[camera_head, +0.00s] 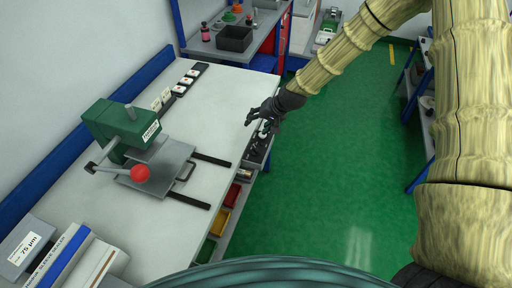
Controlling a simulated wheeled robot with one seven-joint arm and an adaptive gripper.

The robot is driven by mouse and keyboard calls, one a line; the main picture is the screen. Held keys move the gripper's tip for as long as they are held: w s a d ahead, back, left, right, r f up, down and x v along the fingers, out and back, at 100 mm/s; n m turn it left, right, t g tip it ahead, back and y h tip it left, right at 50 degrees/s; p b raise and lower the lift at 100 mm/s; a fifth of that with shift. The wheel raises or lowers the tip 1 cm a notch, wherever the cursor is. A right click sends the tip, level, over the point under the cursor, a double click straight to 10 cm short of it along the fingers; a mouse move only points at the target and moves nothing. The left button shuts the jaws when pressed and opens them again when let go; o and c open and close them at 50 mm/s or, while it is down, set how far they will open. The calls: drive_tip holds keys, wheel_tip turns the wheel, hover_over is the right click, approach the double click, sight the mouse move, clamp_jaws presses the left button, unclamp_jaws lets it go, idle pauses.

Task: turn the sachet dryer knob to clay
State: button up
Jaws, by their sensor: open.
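I cannot make out a sachet dryer or a knob marked clay in the head view. My gripper (255,127) is dark, open and empty. It is at the right edge of the white workbench (215,125), near the dark tray of small items (258,148) below that edge. A green machine (122,125) with a grey plate and a lever ending in a red ball (140,173) stands on the left of the bench. A row of dark blocks with white faces (185,82) lies at the back of the bench; their markings are too small to read.
Red (232,194) and yellow (222,220) bins sit under the bench's right edge. Two dark rails (190,200) reach across the bench from the machine. Boxes and rolls (70,255) lie at the front left. The green floor (340,150) right of the bench is clear.

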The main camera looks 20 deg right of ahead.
sight(256, 148)
drive_tip(key=shift+s+a+f+m+g+h, duration=0.1)
drive_tip(key=shift+s+a+m+g+h, duration=0.1)
drive_tip(key=shift+s+a+m+g, duration=0.25)
drive_tip(key=shift+s+a+f+m+g+h, duration=0.1)
drive_tip(key=shift+s+a+m+g+h, duration=0.15)
drive_tip(key=shift+s+m+g, duration=0.4)
drive_tip(key=s+a+r+m+g+h+b, duration=0.1)
drive_tip(key=s+r+m+g+h+b, duration=0.15)
drive_tip(key=r+m, duration=0.45)
drive_tip(key=shift+m+g+h, duration=0.25)
drive_tip(key=shift+m+h, duration=0.15)
drive_tip(key=shift+m, duration=0.4)
drive_tip(key=shift+s+a+f+p, duration=0.15)
drive_tip(key=shift+f+p, duration=1.05)
drive_tip(key=shift+f, duration=2.1)
drive_tip(key=shift+s+d+f+p, duration=0.2)
drive_tip(key=shift+f+p, duration=1)
drive_tip(key=shift+f, duration=2.05)
drive_tip(key=shift+c, duration=0.4)
drive_tip(key=c, duration=0.9)
